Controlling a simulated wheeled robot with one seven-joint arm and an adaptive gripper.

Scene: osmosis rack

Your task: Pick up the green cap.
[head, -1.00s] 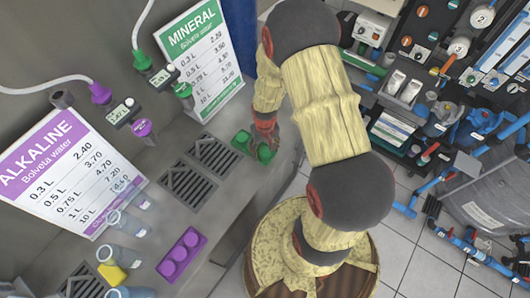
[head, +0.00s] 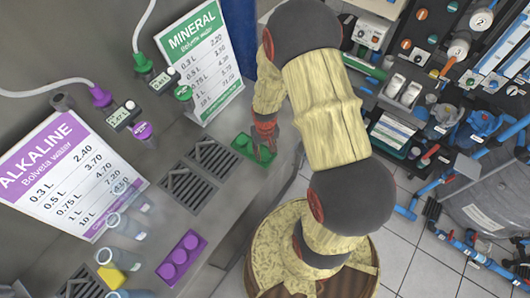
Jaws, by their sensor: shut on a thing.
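The green holder (head: 242,143) lies on the grey counter, right of the dark drain grates in the head view. My gripper (head: 264,150) points down at the right end of this holder. Its fingers are shut on the green cap, which they and the wrist hide almost wholly from this camera. I cannot tell whether the cap still touches the holder.
A purple holder with round caps (head: 181,257) and several clear bottles (head: 126,225) stand at the lower left. The mineral price sign (head: 197,60) stands behind my gripper. The counter's right edge is close to it.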

